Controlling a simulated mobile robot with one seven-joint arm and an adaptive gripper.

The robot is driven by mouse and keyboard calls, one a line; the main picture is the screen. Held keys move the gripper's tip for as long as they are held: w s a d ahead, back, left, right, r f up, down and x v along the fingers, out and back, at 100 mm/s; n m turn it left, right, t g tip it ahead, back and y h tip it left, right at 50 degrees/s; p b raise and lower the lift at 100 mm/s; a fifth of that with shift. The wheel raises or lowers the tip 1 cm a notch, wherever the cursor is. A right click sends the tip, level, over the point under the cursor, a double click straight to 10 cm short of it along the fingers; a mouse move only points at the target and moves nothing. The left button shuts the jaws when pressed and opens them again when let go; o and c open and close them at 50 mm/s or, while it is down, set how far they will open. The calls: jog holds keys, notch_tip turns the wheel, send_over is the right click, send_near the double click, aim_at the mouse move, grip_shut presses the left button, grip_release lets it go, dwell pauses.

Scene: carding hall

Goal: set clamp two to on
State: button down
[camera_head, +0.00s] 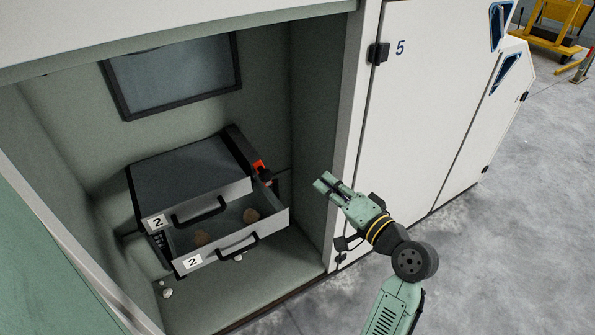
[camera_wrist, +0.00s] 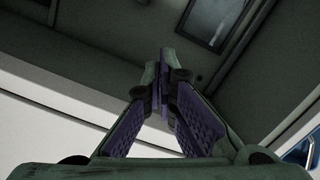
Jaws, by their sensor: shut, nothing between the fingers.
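A grey drawer unit (camera_head: 190,175) marked with 2 labels stands inside the open cabinet in the head view. A small orange-red part (camera_head: 259,166) with a dark piece below it sits on its right side; I cannot tell for certain that this is clamp two or how it is set. The lower drawer (camera_head: 232,238) is pulled out and holds two brownish round items. My gripper (camera_head: 322,182) is shut and empty, to the right of the orange-red part and apart from it, near the cabinet opening. The wrist view shows its fingertips (camera_wrist: 160,60) together, pointing towards the cabinet's inside.
A white door (camera_head: 425,80) marked 5 stands right of the opening, with a black latch (camera_head: 377,53). A dark-framed panel (camera_head: 172,75) is on the cabinet's back wall. Small pale objects (camera_head: 166,292) lie on the cabinet floor. Open grey floor (camera_head: 480,270) lies at the right.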

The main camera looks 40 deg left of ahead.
aim_at(266, 178)
jog(key=a+f+p, duration=0.2)
jog(key=a+p, duration=0.1)
jog(key=a, duration=0.8)
jog(key=shift+a, duration=0.15)
jog(key=shift+s+a+n, duration=0.15)
jog(key=shift+s+n, duration=0.05)
jog(key=shift+n, duration=0.1)
jog(key=shift+s, duration=0.1)
